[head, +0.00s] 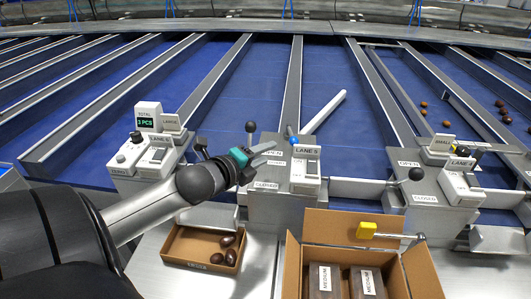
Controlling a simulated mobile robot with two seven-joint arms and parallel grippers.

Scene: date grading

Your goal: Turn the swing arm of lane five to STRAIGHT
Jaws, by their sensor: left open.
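A pale swing arm (324,111) slants up and to the right from a pivot with a blue cap (294,140), behind the middle control box (306,164). That box's label seems to read LANE 5, though the digit is small. A lever with a black ball knob (250,127) stands upright just left of it, between small plates; one reads CLOSED. My left gripper (272,153) comes in from the left, open, with its fingers pointing right towards the blue cap. Nothing shows between its fingers. I cannot tell whether they touch anything. My right gripper is not in view.
A shallow box (178,250) holds several dark dates. Another black-knobbed lever (416,174) stands right. Blue lanes with metal dividers run behind; dates lie at the right.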

